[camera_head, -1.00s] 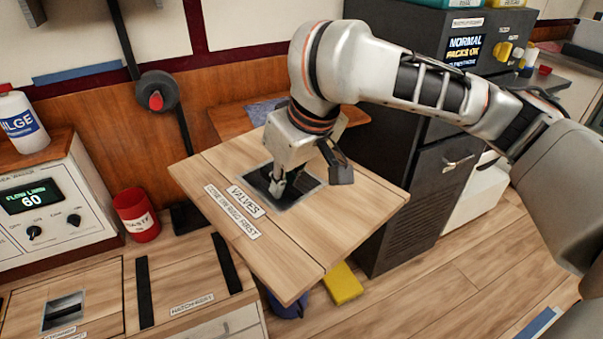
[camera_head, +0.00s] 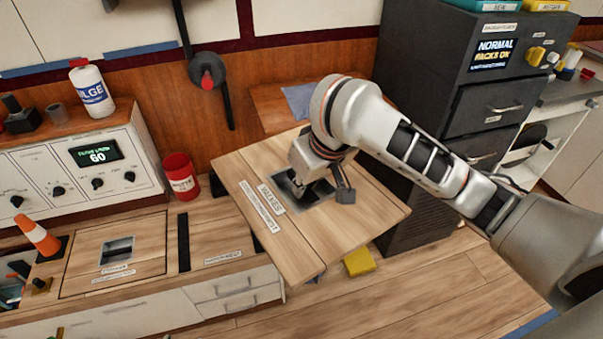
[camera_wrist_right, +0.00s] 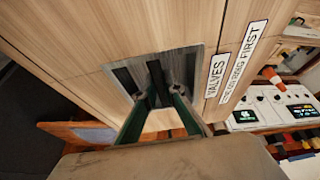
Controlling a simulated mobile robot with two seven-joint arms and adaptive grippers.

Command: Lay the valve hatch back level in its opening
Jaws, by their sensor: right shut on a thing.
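The valve hatch (camera_head: 335,238) is a square wooden panel with a "VALVES" label and a "close the ring first" style line beside it. It is held in the air, tilted, to the right of the counter. My right gripper (camera_head: 303,186) is shut on the grip in the hatch's recessed metal cup. In the right wrist view the fingers (camera_wrist_right: 162,95) reach into the cup of the hatch (camera_wrist_right: 110,45). A dark open space (camera_head: 14,277) shows in part at the counter's left edge; I cannot tell if it is the hatch's opening. My left gripper is out of view.
An orange cone (camera_head: 38,236) stands by that open space. A second, level hatch (camera_head: 140,240) lies beside it. Black strips (camera_head: 184,243) mark a rest area, bare as far as I see. A red cup (camera_head: 180,177) stands behind. A dark cabinet (camera_head: 425,100) is right; a yellow block (camera_head: 359,262) lies below.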

